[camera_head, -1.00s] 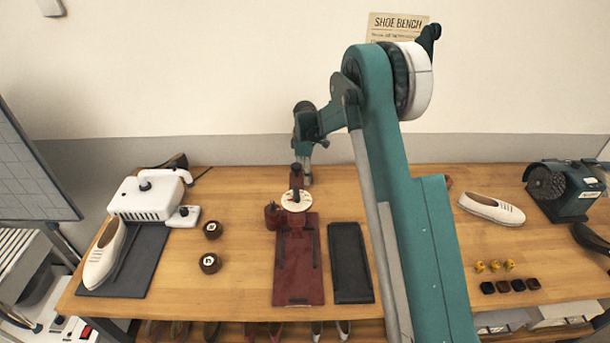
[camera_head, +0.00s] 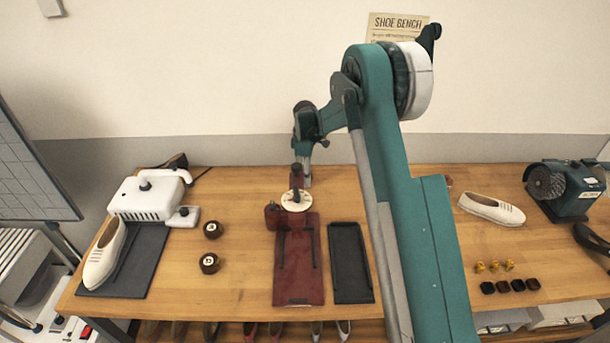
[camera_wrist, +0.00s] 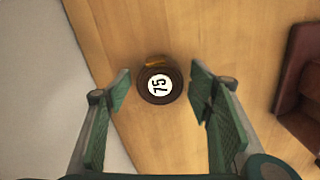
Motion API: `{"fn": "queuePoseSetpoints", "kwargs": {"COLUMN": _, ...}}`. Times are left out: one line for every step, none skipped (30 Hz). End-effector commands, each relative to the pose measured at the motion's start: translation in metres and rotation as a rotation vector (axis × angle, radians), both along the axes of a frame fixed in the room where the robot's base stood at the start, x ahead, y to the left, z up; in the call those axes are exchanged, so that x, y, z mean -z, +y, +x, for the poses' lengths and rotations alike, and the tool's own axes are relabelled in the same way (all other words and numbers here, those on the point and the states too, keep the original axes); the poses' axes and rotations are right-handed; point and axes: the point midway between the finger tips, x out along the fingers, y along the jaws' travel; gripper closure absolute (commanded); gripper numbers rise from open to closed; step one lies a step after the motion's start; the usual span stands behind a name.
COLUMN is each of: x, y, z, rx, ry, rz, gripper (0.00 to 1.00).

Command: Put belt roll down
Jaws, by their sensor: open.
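A dark brown belt roll (camera_wrist: 158,85) with a white face marked "75" shows in the wrist view. It appears to sit on the wooden bench near the wall side. My gripper (camera_wrist: 159,92) is open, with one green finger on each side of the roll and a visible gap on both sides. In the head view my gripper (camera_head: 306,172) is at the back of the bench, behind the red press, and that roll cannot be made out. Two similar dark rolls stand on the bench left of the press, one (camera_head: 212,230) behind the other (camera_head: 209,263).
The red press (camera_head: 300,270) stands close to my gripper, and a dark red part (camera_wrist: 305,85) shows at right in the wrist view. A black tray (camera_head: 351,265) lies right of the press. A white machine (camera_head: 148,198) and shoe are at left. The wall is close behind.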

Motion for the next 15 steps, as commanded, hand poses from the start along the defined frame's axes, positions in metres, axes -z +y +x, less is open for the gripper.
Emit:
{"fn": "queuePoseSetpoints", "kwargs": {"x": -0.004, "y": 0.000, "z": 0.000, "rx": 0.000, "ry": 0.000, "rz": 0.000, "gripper": 0.47}}
{"fn": "queuePoseSetpoints", "kwargs": {"x": -0.007, "y": 0.000, "z": 0.000, "rx": 0.000, "ry": 0.000, "rz": 0.000, "gripper": 0.47}}
{"fn": "queuePoseSetpoints", "kwargs": {"x": -0.011, "y": 0.000, "z": 0.000, "rx": 0.000, "ry": 0.000, "rz": 0.000, "gripper": 0.47}}
{"fn": "queuePoseSetpoints", "kwargs": {"x": -0.014, "y": 0.000, "z": 0.000, "rx": 0.000, "ry": 0.000, "rz": 0.000, "gripper": 0.47}}
{"fn": "queuePoseSetpoints", "kwargs": {"x": -0.018, "y": 0.000, "z": 0.000, "rx": 0.000, "ry": 0.000, "rz": 0.000, "gripper": 0.47}}
{"fn": "queuePoseSetpoints", "kwargs": {"x": -0.024, "y": 0.000, "z": 0.000, "rx": 0.000, "ry": 0.000, "rz": 0.000, "gripper": 0.47}}
{"fn": "queuePoseSetpoints", "kwargs": {"x": -0.028, "y": 0.000, "z": 0.000, "rx": 0.000, "ry": 0.000, "rz": 0.000, "gripper": 0.47}}
{"fn": "queuePoseSetpoints", "kwargs": {"x": -0.032, "y": 0.000, "z": 0.000, "rx": 0.000, "ry": 0.000, "rz": 0.000, "gripper": 0.47}}
{"fn": "queuePoseSetpoints", "kwargs": {"x": -0.038, "y": 0.000, "z": 0.000, "rx": 0.000, "ry": 0.000, "rz": 0.000, "gripper": 0.47}}
{"fn": "queuePoseSetpoints", "kwargs": {"x": -0.043, "y": 0.000, "z": 0.000, "rx": 0.000, "ry": 0.000, "rz": 0.000, "gripper": 0.47}}
{"fn": "queuePoseSetpoints", "kwargs": {"x": -0.048, "y": 0.000, "z": 0.000, "rx": 0.000, "ry": 0.000, "rz": 0.000, "gripper": 0.47}}
{"fn": "queuePoseSetpoints", "kwargs": {"x": -0.055, "y": 0.000, "z": 0.000, "rx": 0.000, "ry": 0.000, "rz": 0.000, "gripper": 0.47}}
{"fn": "queuePoseSetpoints", "kwargs": {"x": -0.060, "y": 0.000, "z": 0.000, "rx": 0.000, "ry": 0.000, "rz": 0.000, "gripper": 0.47}}
{"fn": "queuePoseSetpoints", "kwargs": {"x": -0.065, "y": 0.000, "z": 0.000, "rx": 0.000, "ry": 0.000, "rz": 0.000, "gripper": 0.47}}
{"fn": "queuePoseSetpoints", "kwargs": {"x": -0.071, "y": 0.000, "z": 0.000, "rx": 0.000, "ry": 0.000, "rz": 0.000, "gripper": 0.47}}
